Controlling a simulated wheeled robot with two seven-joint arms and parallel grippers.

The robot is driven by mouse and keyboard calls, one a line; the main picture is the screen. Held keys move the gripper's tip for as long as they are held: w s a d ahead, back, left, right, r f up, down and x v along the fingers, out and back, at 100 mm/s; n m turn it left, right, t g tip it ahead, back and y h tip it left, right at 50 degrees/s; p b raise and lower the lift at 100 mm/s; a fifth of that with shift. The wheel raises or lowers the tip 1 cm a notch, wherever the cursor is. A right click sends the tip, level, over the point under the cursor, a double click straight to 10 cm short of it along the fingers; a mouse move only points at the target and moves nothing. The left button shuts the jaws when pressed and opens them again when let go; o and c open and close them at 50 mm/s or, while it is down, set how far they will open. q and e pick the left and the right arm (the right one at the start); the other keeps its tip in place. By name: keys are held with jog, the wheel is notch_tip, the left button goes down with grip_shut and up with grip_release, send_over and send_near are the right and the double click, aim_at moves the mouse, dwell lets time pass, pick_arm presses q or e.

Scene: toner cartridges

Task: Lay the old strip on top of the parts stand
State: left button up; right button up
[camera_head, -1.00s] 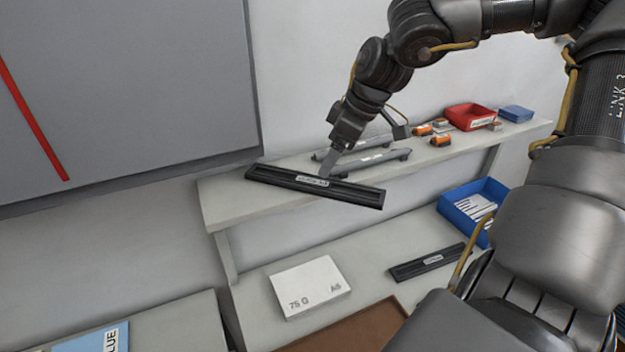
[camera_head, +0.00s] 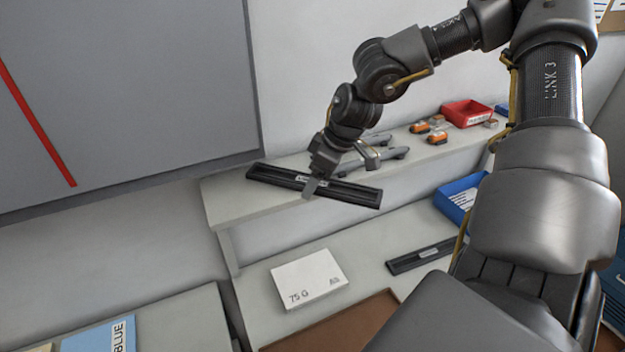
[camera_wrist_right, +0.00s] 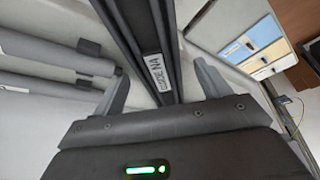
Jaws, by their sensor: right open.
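A long black strip (camera_head: 345,190) with a pale label lies across the raised parts stand (camera_head: 240,208), its right end reaching past the front edge. My right gripper (camera_head: 312,188) is over the middle of this strip. In the right wrist view its open fingers (camera_wrist_right: 162,85) stand on either side of the strip (camera_wrist_right: 152,30), with gaps showing. The label is too small to read fully. A second black strip (camera_head: 420,257) lies on the lower surface, partly hidden by my right arm. I cannot tell by label which is the old one. My left gripper is out of view.
Grey rollers (camera_head: 395,153), small orange parts (camera_head: 437,137) and a red bin (camera_head: 467,113) stand farther along the stand. Below are a white paper pack (camera_head: 308,277), a blue bin (camera_head: 457,197) and a brown mat (camera_head: 345,328). The stand's left end is clear.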

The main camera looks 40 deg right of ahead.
jog(key=shift+w+f, duration=0.1)
jog(key=c, duration=1.1)
jog(key=shift+r+b, duration=0.6)
jog(key=shift+r, duration=0.05)
jog(key=shift+b+v, duration=0.85)
jog(key=shift+v, duration=0.25)
jog(key=s+d+b, duration=0.2)
jog(key=s, duration=0.3)
jog(key=s+d+b, duration=0.2)
jog(key=s+d, duration=0.1)
jog(key=s, duration=0.2)
jog(key=s+d+b, duration=0.2)
jog(key=s+d, duration=0.1)
jog(key=s, duration=0.2)
jog(key=shift+s+r, duration=0.15)
jog(key=shift+s, duration=0.05)
